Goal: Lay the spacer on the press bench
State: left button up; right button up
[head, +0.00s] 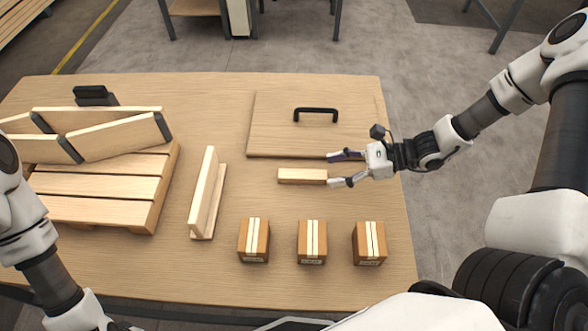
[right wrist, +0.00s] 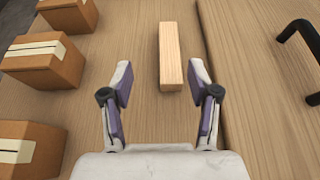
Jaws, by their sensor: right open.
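The spacer appears to be a short pale wooden bar (head: 302,176) lying flat on the wooden bench top (head: 290,275). My right gripper (head: 334,169) is open and empty at the bar's right end. In the right wrist view the bar (right wrist: 171,50) lies lengthwise ahead, its near end appearing between the spread fingertips (right wrist: 160,72). I cannot tell how high the fingers are above the bench. My left arm shows at the lower left of the head view, with its gripper out of the picture.
A board with a black handle (head: 270,125) lies behind the bar. Several small taped boxes (head: 312,242) stand along the front. An upright-edged wooden piece (head: 205,195) and a pallet (head: 100,205) with wooden frame boards are at left. The bench between bar and boxes is clear.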

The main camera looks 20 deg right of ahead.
aim_at(307, 174)
jog(key=shift+w+f+b, duration=0.2)
jog(key=shift+f+b, duration=0.1)
jog(key=shift+f, duration=0.3)
jog(key=shift+b+x, duration=0.45)
jog(key=shift+x, duration=0.6)
jog(key=shift+w+a+f, duration=0.3)
jog(key=shift+w+a, duration=0.2)
jog(key=shift+w, duration=0.05)
jog(key=x, duration=0.2)
jog(key=b+x, duration=0.1)
jog(key=x, duration=0.1)
jog(key=shift+w+f, duration=0.2)
jog(key=shift+w, duration=0.15)
jog(key=shift+s+r, duration=0.1)
grip_shut()
